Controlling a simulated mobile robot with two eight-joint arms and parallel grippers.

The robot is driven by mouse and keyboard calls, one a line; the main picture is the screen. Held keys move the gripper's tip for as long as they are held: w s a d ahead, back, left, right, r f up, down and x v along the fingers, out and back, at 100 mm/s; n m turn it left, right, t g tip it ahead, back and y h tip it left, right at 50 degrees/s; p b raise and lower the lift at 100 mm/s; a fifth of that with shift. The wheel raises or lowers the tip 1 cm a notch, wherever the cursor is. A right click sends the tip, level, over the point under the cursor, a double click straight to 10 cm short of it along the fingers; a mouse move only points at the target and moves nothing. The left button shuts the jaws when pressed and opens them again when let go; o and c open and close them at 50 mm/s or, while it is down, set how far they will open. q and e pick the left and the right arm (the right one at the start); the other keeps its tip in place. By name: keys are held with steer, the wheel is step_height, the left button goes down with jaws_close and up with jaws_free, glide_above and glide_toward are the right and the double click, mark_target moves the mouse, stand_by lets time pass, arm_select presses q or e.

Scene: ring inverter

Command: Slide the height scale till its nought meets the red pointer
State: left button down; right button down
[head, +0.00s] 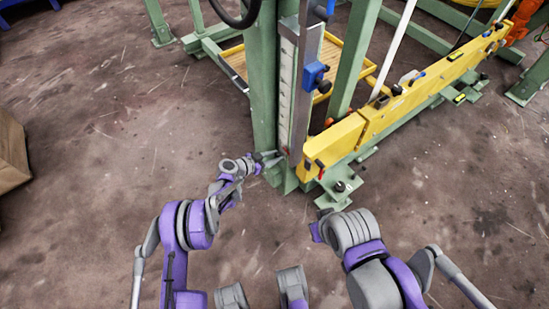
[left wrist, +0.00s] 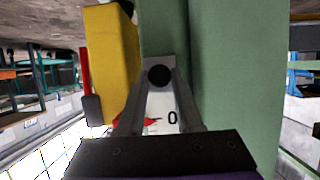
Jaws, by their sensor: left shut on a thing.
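The height scale (head: 286,85) is a pale upright strip beside the green post, along a grey metal rail. My left gripper (head: 262,156) is at its lower end, shut on a dark round knob (left wrist: 159,75) in the left wrist view. Between the fingers, the white scale face (left wrist: 162,104) shows a black nought (left wrist: 172,118). The red pointer (left wrist: 151,122) is just left of the nought, its tip facing right and roughly level with it or slightly lower. The fingers hide part of the scale. My right arm is at lower right; its gripper's jaws are not clear.
A green post (head: 264,80) stands left of the scale. A blue clamp (head: 315,75) sits on the rail above. A long yellow beam (head: 375,122) runs to the upper right. The floor at left is open, with a brown box (head: 12,150) at the edge.

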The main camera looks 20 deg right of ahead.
arm_select(q)
steer(key=c, duration=0.6)
jaws_free()
steer(key=p+v, duration=0.1)
steer(key=v, duration=1)
steer(key=shift+p, duration=0.35)
